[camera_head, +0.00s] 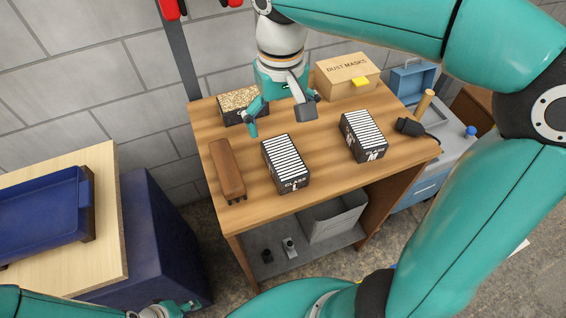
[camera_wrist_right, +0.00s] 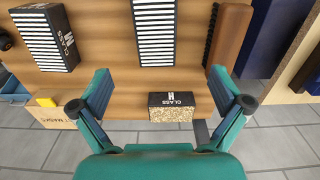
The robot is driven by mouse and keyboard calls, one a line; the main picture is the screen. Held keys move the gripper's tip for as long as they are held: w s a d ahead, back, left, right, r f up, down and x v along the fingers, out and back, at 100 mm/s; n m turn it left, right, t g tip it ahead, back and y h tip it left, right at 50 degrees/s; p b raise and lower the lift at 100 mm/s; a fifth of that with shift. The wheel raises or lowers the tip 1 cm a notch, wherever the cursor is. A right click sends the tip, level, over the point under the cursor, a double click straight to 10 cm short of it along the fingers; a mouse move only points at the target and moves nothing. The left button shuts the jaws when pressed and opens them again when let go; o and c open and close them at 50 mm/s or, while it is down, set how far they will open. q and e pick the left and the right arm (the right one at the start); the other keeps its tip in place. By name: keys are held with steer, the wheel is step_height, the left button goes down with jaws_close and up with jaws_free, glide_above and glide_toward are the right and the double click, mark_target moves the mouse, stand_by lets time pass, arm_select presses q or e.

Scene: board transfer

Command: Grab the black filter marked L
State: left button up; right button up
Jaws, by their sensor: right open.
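The black filter marked L (camera_head: 286,163), a box with a white pleated top, stands on the wooden table in the head view. It also shows at the top centre of the right wrist view (camera_wrist_right: 155,33), where its label is out of sight. My right gripper (camera_head: 283,117) is open and empty, above the table behind this filter and apart from it; its spread fingers (camera_wrist_right: 160,82) frame bare wood in the wrist view. My left gripper (camera_head: 168,309) is at the bottom edge of the head view, partly cut off, and its jaws are unclear.
A similar filter marked M (camera_head: 362,136) stands to the right. A box with a speckled top (camera_head: 241,104) is behind, near the right gripper. A brown brush (camera_head: 227,170) lies left of the L filter. A dust masks box (camera_head: 346,77) stands at the back right.

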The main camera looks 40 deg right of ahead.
mark_target(284, 157)
step_height(284, 157, down, 9)
steer(key=shift+s+d+r+b, duration=0.1)
steer(key=shift+b, duration=0.25)
steer(key=shift+d+f, duration=0.15)
steer(key=shift+f, duration=1.2)
steer(key=shift+d+f, duration=0.15)
steer(key=shift+f, duration=1.2)
steer(key=c, duration=1.2)
steer(key=shift+c, duration=0.6)
steer(key=shift+r, duration=0.15)
